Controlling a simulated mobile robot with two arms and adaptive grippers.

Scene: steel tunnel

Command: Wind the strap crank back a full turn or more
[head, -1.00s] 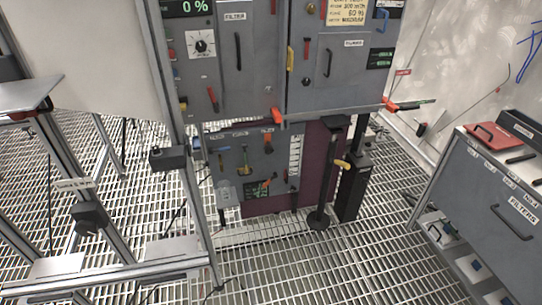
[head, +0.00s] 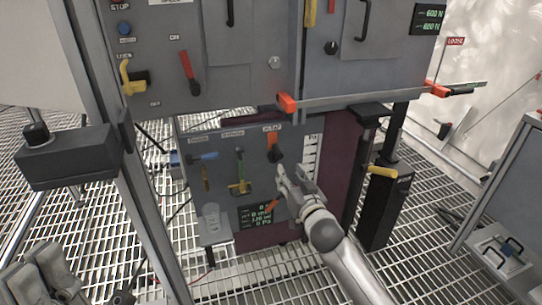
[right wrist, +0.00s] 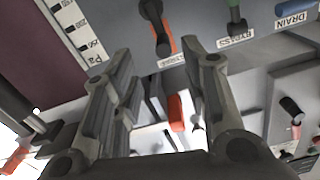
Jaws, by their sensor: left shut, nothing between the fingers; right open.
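No crank is clearly labelled for the strap in these views. A grey bar or strap (head: 360,97) with orange ends crosses the cabinet's lower edge, and a red LOOSE tag (head: 455,41) shows to its right. My right gripper (head: 284,176) is open and empty before the lower panel, just below the black knob with an orange lever (head: 274,146). In the right wrist view, that orange lever (right wrist: 164,45) shows just beyond the open fingers (right wrist: 157,56), apart from them. My left gripper (head: 48,276) is shut and empty at the lower left.
The lower panel (head: 225,175) also has a blue drain handle (head: 203,157), a green bypass handle (head: 239,160) and a display (head: 257,216). A black post (head: 386,212) with a yellow handle (head: 382,172) stands right. A drawer unit (head: 505,190) borders the grating floor.

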